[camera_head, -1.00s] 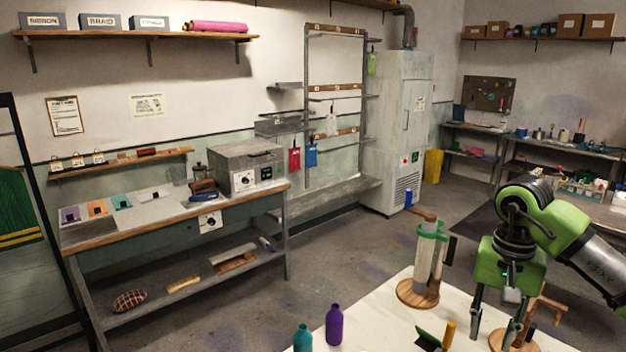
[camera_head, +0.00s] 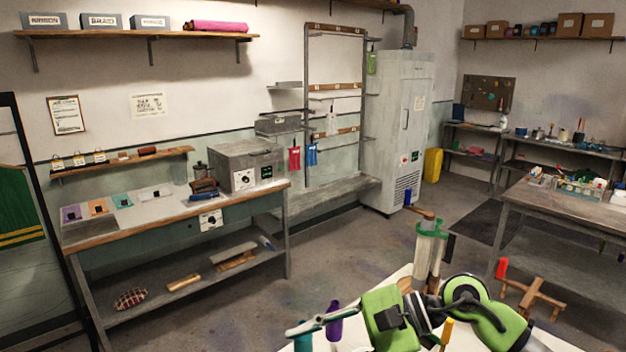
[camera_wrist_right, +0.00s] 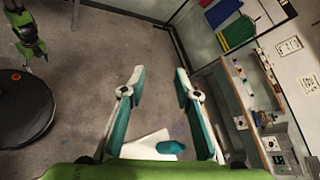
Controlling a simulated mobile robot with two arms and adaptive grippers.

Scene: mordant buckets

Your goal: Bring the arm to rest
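My right arm reaches in from the lower right of the head view and lies low across the white table (camera_head: 400,278). Its green and black gripper (camera_head: 312,318) points left, above the teal bottle (camera_head: 303,341) and the purple bottle (camera_head: 334,326). In the right wrist view the right gripper (camera_wrist_right: 160,72) has its two fingers wide apart with nothing between the tips. The teal bottle (camera_wrist_right: 171,147) shows low between the fingers, by a white table corner. A green arm part, seemingly my left gripper (camera_wrist_right: 38,50), is at the upper left; its fingers are unclear.
A long workbench (camera_head: 190,220) runs along the left wall. The floor (camera_head: 330,258) between bench and table is clear.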

